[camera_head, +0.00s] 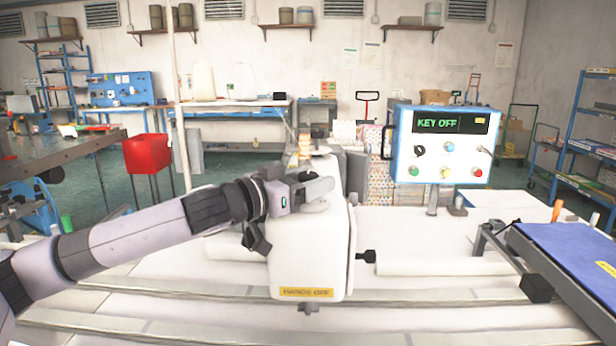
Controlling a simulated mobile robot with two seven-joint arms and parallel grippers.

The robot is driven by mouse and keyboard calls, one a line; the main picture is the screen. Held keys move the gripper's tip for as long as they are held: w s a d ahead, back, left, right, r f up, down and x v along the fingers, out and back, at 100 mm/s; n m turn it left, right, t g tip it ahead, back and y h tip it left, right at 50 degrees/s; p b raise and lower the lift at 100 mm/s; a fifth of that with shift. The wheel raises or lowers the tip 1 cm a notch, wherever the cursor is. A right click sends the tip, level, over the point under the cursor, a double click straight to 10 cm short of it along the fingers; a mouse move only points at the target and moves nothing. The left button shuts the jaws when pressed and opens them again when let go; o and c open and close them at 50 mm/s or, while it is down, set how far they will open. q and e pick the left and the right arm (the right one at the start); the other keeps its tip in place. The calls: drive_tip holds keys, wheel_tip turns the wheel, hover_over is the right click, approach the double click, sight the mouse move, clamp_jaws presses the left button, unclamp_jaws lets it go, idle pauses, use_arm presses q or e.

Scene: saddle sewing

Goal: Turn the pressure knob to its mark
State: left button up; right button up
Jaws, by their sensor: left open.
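The white sewing machine head (338,262) stands in the middle, with a yellow "HANDS OFF" label on its lower front. My left gripper (318,188) reaches in from the left and is at the top of the head, open. Its grey finger lies over the upper front of the head; I cannot tell whether it touches. No pressure knob or mark shows clearly; the gripper covers part of the head's top. A small black fitting (366,256) sticks out of the head's right side. My right gripper is not in view.
A control box (440,145) reading "KEY OFF" stands on a post behind right. A blue padded platform (575,255) is at the right edge. The white table (440,300) has long rails across it. A red bin (147,153) stands far left.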

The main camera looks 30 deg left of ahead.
use_arm(q)
drive_tip(key=c, duration=0.9)
drive_tip(key=shift+c, duration=0.2)
